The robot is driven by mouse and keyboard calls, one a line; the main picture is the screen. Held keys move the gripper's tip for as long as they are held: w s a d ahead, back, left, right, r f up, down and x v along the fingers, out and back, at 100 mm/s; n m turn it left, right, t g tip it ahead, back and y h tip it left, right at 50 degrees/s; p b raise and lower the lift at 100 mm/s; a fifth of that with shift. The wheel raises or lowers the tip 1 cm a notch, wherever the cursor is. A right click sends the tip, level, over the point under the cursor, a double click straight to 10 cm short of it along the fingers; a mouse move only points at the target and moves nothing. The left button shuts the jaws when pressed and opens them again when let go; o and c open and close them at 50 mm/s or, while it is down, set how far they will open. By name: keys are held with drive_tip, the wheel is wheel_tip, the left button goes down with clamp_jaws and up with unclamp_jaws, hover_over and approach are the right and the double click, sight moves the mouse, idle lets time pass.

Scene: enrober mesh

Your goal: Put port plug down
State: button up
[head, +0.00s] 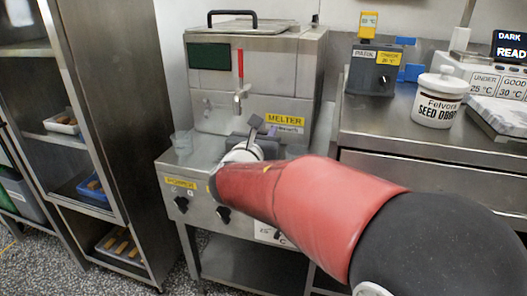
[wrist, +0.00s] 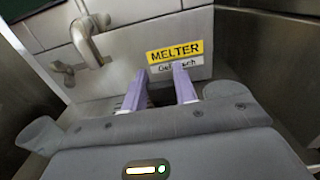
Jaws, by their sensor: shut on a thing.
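My gripper (wrist: 160,72) reaches over the melter's front deck, facing the yellow MELTER label (wrist: 174,50). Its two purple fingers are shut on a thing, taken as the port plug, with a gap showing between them. The plug itself cannot be made out; only a dark patch shows between the fingers in the wrist view. The steel melter (head: 275,85) stands behind, with a tap (head: 240,97) and a red-handled lever above the deck.
A steel rack (head: 100,130) with trays is at left.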

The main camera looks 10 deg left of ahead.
drive_tip(key=shift+f, duration=2.3)
drive_tip(key=shift+f+b, duration=0.2)
drive_tip(key=shift+b, duration=0.25)
drive_tip(key=o, duration=0.9)
drive_tip(key=shift+r, duration=0.1)
drive_tip(key=shift+o, duration=0.2)
